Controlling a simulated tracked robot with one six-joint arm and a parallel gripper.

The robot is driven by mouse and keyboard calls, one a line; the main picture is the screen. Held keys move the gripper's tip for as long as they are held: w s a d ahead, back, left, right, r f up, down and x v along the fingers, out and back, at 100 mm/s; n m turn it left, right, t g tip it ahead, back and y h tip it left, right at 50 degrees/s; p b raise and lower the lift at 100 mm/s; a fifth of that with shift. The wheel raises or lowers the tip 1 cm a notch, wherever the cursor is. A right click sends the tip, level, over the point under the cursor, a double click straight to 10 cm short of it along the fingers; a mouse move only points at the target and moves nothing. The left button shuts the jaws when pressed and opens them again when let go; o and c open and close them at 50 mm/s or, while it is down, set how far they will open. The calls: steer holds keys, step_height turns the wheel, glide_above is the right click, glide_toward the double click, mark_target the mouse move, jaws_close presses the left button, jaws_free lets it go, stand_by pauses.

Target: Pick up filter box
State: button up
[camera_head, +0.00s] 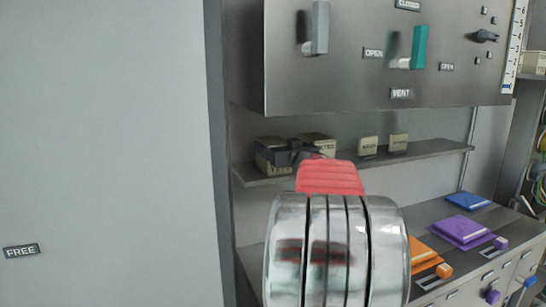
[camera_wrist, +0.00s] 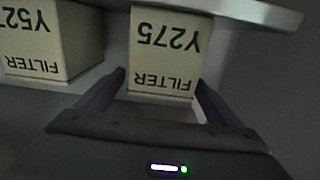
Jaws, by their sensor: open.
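A tan filter box (camera_wrist: 165,50) marked "Y275 FILTER" appears upside down in the middle of the wrist view. My gripper (camera_wrist: 160,88) is open, with one dark finger at each side of this box's near end. I cannot tell whether the fingers touch it. A second tan filter box (camera_wrist: 45,45), marked "Y52" with the rest cut off, stands left of it in the wrist view. In the head view, a dark-shaded box (camera_head: 270,155) and a paler box (camera_head: 320,143) sit on the shelf, partly hidden by my gripper (camera_head: 303,152) and arm.
The shelf (camera_head: 435,148) runs below a grey panel (camera_head: 345,85) with handles and a "VENT" label. Two smaller boxes (camera_head: 368,146) (camera_head: 398,143) stand farther right on it. Below is a counter with orange (camera_head: 428,248), purple (camera_head: 462,230) and blue (camera_head: 467,201) pieces.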

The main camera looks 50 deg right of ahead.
mark_target(273, 140)
steer(key=shift+x, duration=1.9)
steer(key=shift+r, duration=0.1)
steer(key=c, duration=1.4)
